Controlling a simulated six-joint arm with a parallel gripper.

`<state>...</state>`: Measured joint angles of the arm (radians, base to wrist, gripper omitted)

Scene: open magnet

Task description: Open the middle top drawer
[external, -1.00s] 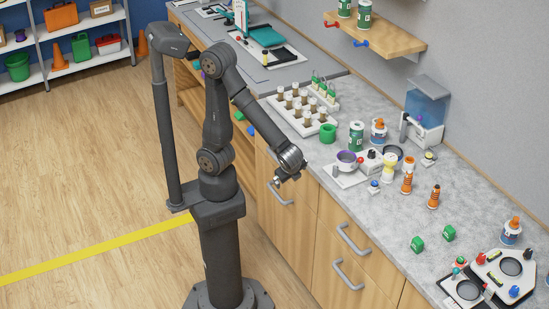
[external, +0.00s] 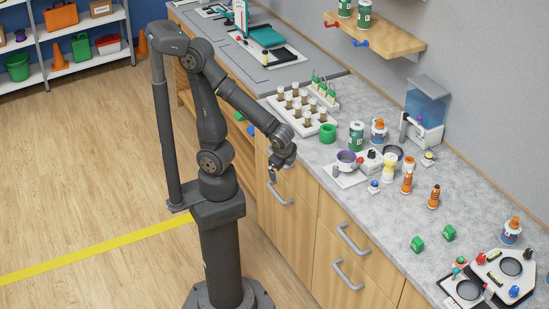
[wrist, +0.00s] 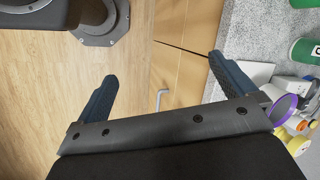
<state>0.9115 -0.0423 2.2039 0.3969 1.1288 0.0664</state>
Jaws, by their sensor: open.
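A wooden cabinet front with drawers runs below the grey counter. One upper drawer (external: 370,258) has a curved grey handle (external: 353,240), with a lower handle below it. To its left, another front (external: 287,215) has a handle (external: 280,194). I cannot tell for certain which is the middle top drawer. My gripper (external: 273,177) hangs in front of the left section, just above that left handle, and hides part of the wood. In the wrist view my gripper (wrist: 166,88) is open and empty, with a grey handle (wrist: 159,99) visible between its fingers, apart from them. All drawers look shut.
The counter (external: 400,205) edge is close to the right of my gripper. The wooden floor (external: 110,190) before the cabinet is clear.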

